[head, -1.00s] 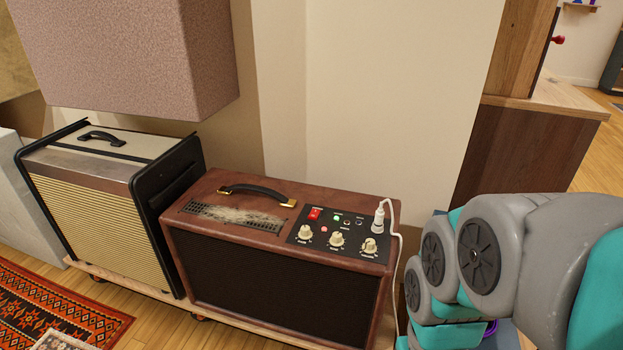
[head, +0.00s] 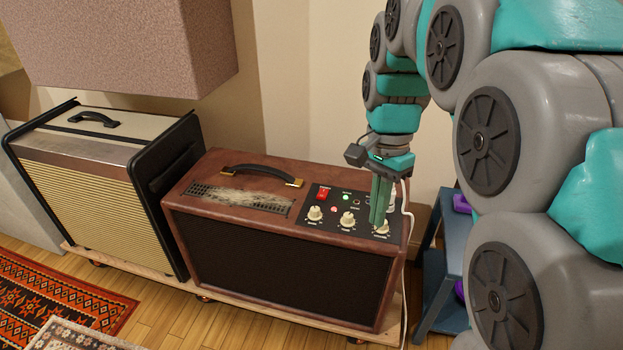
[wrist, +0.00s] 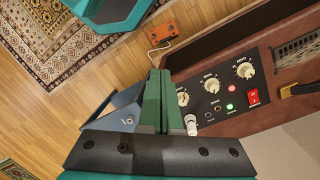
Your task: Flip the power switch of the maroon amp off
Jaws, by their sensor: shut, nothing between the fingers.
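The maroon amp (head: 287,239) stands on a low wooden board, with a black handle and a dark control panel on top. Its red power switch (head: 323,194) sits at the panel's left, by a green light and a small red light. In the wrist view the red switch (wrist: 253,96) is right of the green light, well to the right of my fingers. My gripper (head: 377,222) is shut and empty, pointing down over the panel's right end, near the plug and a cream knob. In the wrist view my gripper (wrist: 157,75) partly covers the panel's edge.
A white plug (wrist: 190,125) with a cable stands in the panel beside my fingers. Several cream knobs (head: 347,219) line the panel's front. A cream amp (head: 90,180) stands left. A blue stool (head: 440,285) stands right. A large pinkish box (head: 130,50) overhangs behind.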

